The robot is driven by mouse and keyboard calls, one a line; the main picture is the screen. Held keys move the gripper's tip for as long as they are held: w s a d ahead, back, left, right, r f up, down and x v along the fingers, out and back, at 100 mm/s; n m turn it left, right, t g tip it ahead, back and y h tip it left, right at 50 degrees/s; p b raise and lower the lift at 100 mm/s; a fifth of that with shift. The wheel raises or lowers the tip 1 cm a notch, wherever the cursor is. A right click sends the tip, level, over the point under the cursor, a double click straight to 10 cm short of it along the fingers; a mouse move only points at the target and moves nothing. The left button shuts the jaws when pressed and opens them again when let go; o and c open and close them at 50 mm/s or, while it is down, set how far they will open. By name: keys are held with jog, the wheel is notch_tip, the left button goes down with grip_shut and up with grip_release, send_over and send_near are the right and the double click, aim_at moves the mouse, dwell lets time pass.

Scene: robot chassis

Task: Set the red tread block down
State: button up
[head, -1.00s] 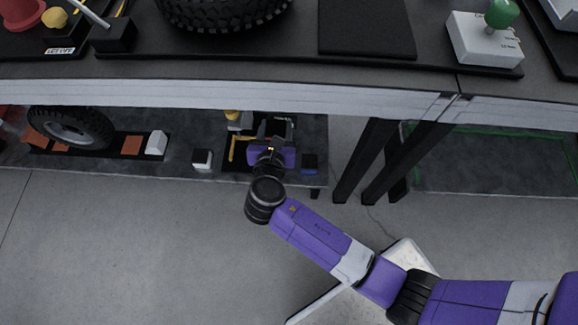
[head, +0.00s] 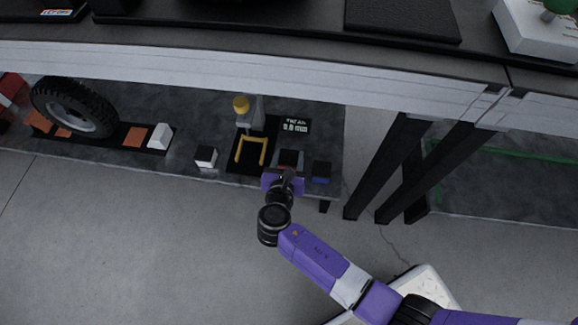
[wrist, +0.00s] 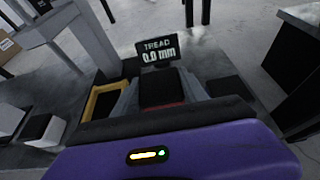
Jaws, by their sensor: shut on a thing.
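The red tread block (wrist: 160,92) has a black top and a thin red lower part. In the wrist view it sits between the two grey fingers of my gripper (wrist: 158,84), which is shut on it. In the head view, my gripper (head: 289,160) and the block (head: 289,156) are over the front part of the low shelf, right of the yellow three-sided frame (head: 264,152). The frame also shows in the wrist view (wrist: 88,103), left of the fingers. The block's underside is hidden, so I cannot tell whether it touches the shelf.
A tread display (head: 295,126) reading 0.0 mm stands behind the block. A black-topped white block (head: 206,157) is to the left, and a black-topped blue block (head: 321,172) is close on the right. The tabletop edge (head: 200,65) overhangs the shelf.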

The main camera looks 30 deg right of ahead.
aim_at(289, 165)
notch_tip(289, 165, down, 4)
jog(key=b, duration=0.2)
jog(key=shift+f+b, duration=0.15)
jog(key=shift+b, duration=0.2)
jog(key=o, duration=1.5)
jog(key=shift+c, duration=0.2)
